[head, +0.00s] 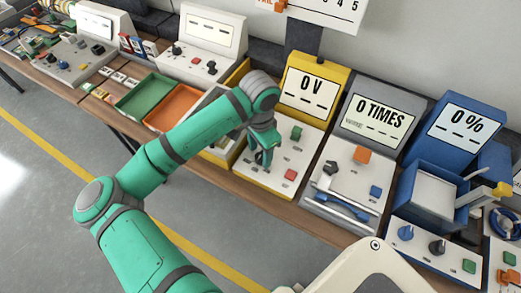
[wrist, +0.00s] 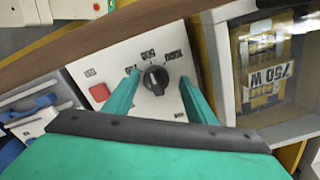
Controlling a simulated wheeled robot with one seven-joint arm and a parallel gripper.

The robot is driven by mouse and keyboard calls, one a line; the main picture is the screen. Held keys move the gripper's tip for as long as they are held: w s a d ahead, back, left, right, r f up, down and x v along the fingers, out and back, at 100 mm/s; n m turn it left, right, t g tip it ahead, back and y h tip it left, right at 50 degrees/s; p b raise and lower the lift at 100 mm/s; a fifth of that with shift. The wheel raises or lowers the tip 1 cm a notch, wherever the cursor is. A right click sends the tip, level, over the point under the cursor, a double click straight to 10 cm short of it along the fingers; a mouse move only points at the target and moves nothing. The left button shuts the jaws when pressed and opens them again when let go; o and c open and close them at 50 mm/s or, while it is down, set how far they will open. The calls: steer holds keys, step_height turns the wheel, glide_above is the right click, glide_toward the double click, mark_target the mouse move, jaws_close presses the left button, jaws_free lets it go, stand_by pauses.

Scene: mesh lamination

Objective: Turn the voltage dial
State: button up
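The voltage dial (wrist: 154,79) is a black knob with a white pointer line on a light panel. Printed marks run in an arc beyond it, one reading 500 and one 1000. My gripper (wrist: 160,76) is open, with one green finger on each side of the dial; whether they touch it I cannot tell. In the head view my gripper (head: 263,158) points down over the panel of the yellow voltage unit (head: 317,64) and hides the dial. The unit's display (head: 310,88) reads 0 V.
A red button (head: 290,174) and a green button (head: 297,133) sit on the same panel; the red button also shows in the wrist view (wrist: 99,92). A grey 0 TIMES unit (head: 387,92) stands to the right. Green (head: 128,110) and orange (head: 156,121) trays lie left.

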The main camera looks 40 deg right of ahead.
mark_target(260, 153)
steer(key=shift+s+d+r, duration=0.15)
steer(key=shift+s+r, duration=0.1)
step_height(260, 153, up, 10)
steer(key=shift+w+r, duration=0.15)
steer(key=shift+w, duration=0.05)
stand_by(0.5)
